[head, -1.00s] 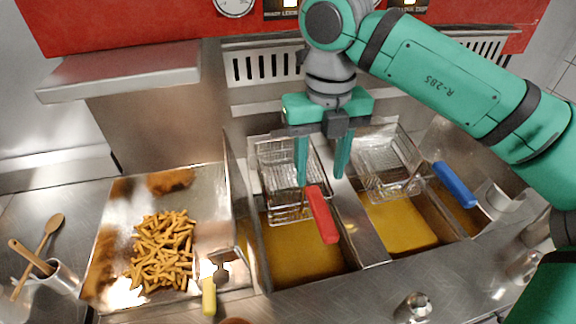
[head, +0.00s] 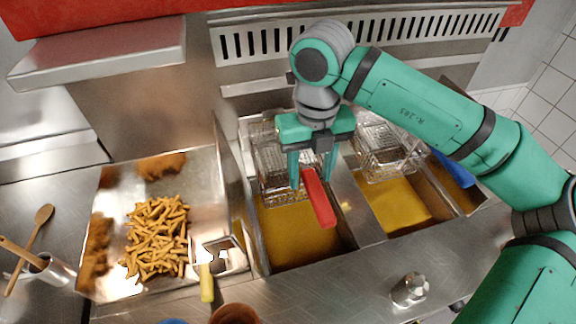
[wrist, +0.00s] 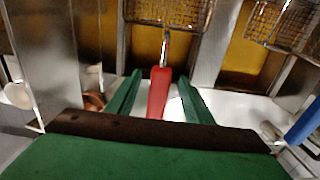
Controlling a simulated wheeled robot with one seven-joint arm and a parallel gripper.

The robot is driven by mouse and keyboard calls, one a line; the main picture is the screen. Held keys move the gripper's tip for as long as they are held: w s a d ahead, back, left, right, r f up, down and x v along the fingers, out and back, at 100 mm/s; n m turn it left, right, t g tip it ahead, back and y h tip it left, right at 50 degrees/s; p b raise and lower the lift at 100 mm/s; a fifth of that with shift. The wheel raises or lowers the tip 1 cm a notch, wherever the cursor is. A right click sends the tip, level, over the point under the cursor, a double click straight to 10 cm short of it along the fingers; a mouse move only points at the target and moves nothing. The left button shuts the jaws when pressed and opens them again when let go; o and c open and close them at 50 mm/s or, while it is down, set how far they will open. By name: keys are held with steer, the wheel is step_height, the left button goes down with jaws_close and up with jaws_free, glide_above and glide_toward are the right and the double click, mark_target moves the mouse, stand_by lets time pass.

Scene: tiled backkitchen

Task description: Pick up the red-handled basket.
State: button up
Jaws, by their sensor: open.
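The red-handled basket is a wire fry basket (head: 272,165) over the left fryer well. Its red handle (head: 318,198) points toward the front of the counter. My gripper (head: 311,184) is open and points down at the rear part of the red handle. In the wrist view the red handle (wrist: 159,92) lies between the two green fingers of my gripper (wrist: 160,95), with a gap on each side. The fingers hide part of the basket's front and the handle's root in the head view.
A second wire basket (head: 385,150) with a blue handle (head: 453,167) sits over the right well. A tray of fries (head: 205,170) stands at left, with a yellow-handled scoop (head: 206,283). A metal shaker (head: 410,289) stands on the front counter.

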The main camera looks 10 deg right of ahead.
step_height(320, 180, down, 2)
jaws_close()
stand_by(0.3)
steer(key=shift+w+r, duration=0.1)
steer(key=shift+r, duration=0.1)
